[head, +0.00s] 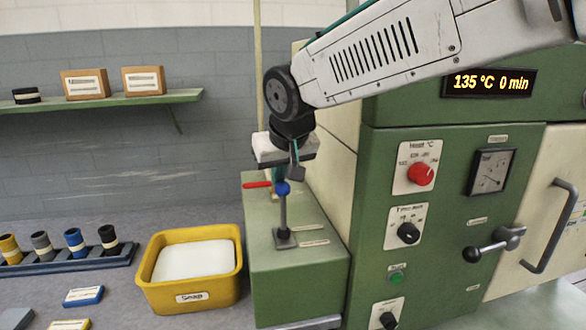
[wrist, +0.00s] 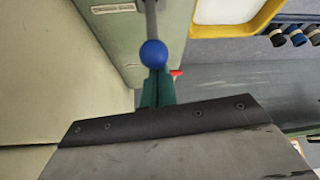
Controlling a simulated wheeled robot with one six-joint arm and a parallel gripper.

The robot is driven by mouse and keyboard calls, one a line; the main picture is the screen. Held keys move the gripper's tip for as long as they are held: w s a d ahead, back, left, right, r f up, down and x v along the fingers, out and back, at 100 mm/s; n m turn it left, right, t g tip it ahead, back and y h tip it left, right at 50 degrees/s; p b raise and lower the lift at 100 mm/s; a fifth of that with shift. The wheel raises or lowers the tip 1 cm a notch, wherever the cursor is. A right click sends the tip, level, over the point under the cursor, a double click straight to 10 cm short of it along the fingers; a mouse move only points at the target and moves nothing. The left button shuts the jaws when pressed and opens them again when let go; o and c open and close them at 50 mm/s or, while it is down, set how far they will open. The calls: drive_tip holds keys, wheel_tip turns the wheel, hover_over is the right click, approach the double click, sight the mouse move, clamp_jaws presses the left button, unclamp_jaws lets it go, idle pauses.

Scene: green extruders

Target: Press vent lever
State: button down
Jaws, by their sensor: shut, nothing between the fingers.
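A grey lever with a blue ball knob (head: 283,188) stands upright from a small base plate on a green box (head: 300,272). A red handle (head: 257,184) sticks out to the left near the knob. I cannot read the labels that would say which is the vent lever. My gripper (head: 287,174) is shut and empty, pointing down right by the blue knob. In the wrist view the green fingers (wrist: 157,88) are together and the blue knob (wrist: 153,53) shows just past their tips. I cannot tell whether they touch it. The red handle's tip (wrist: 176,73) shows beside them.
A yellow bin (head: 236,283) with white contents stands left of the green box. A rack (head: 68,264) of coloured spools lies further left. A green cabinet (head: 450,190) with knobs, a gauge and a display reading 135 °C stands at right. A shelf (head: 120,101) holds small boxes.

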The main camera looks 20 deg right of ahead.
sight(280, 190)
drive_tip(key=shift+t, duration=0.5)
drive_tip(key=s, duration=0.4)
drive_tip(key=shift+s+a+f, duration=0.1)
drive_tip(key=shift+a, duration=0.05)
drive_tip(key=shift+s+f, duration=0.3)
drive_tip(key=shift+s, duration=0.35)
drive_tip(key=shift+s+f, duration=0.3)
drive_tip(key=shift+s, duration=0.3)
drive_tip(key=w+r, duration=0.3)
drive_tip(key=s+r, duration=0.5)
drive_tip(key=s, duration=0.3)
drive_tip(key=shift+a+r, duration=0.25)
